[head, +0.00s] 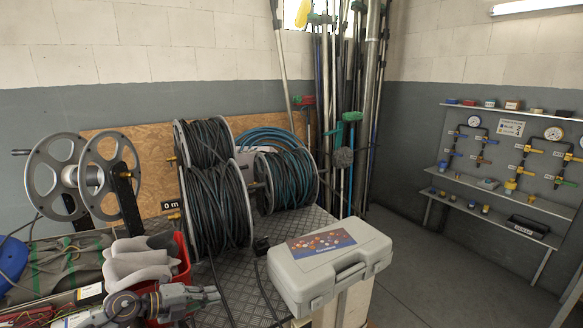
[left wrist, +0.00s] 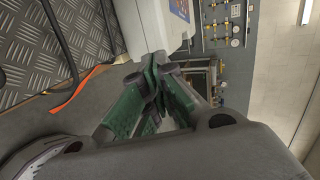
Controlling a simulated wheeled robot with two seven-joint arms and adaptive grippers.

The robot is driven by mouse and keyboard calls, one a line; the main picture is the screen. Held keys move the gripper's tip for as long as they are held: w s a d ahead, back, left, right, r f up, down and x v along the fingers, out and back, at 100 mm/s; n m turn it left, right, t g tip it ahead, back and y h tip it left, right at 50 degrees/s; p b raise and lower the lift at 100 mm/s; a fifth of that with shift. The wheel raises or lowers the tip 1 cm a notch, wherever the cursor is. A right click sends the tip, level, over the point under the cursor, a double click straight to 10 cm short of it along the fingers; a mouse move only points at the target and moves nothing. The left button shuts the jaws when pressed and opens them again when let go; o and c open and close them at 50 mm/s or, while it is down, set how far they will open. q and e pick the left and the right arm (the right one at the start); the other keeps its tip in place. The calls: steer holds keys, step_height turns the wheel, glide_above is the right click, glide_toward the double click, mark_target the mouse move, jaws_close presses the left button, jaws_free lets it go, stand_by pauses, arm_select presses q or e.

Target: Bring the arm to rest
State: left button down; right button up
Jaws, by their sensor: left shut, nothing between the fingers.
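My left arm comes in at the lower left of the head view, and my left gripper (head: 212,294) is low, just left of the grey case (head: 330,262). In the left wrist view its green-padded fingers (left wrist: 157,65) meet at the tips, shut with nothing between them. The case's pale side (left wrist: 150,25) shows beyond the fingertips there. I cannot tell the exact gap between fingers and case. My right gripper is in neither view.
Hose reels (head: 215,190) stand on a metal checker-plate bench (head: 232,270). A red bin (head: 182,262) with grey gloves (head: 140,262) is close behind my arm. An orange strip (left wrist: 82,88) hangs near the plate edge. Open floor (head: 430,265) lies right of the case.

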arm_select(q)
step_height(320, 180, up, 7)
steer(key=d+n+t+y, duration=0.2)
steer(key=n+t+y, duration=0.3)
steer(key=n+t, duration=0.65)
steer(key=s+a+f+n+g+y, duration=0.5)
steer(key=s+f+n+g+y, duration=0.3)
steer(key=n, duration=0.5)
steer(key=s+d+f+n+g+h, duration=0.15)
steer(key=s+f+g, duration=0.25)
steer(key=s, duration=0.6)
steer(key=s+d+f+g+h, duration=0.1)
steer(key=s+d+f+g, duration=0.25)
steer(key=s, duration=0.55)
steer(key=s+f+g, duration=0.2)
steer(key=s+f, duration=0.1)
steer(key=f, duration=3.1)
steer(key=s+a+f, duration=0.2)
steer(key=s+f, duration=0.7)
steer(key=s, duration=0.2)
steer(key=s+a+f+g, duration=0.1)
steer(key=s+a+f, duration=0.1)
steer(key=s+f, duration=0.8)
steer(key=shift+s+f, duration=0.25)
steer(key=shift+s, duration=0.2)
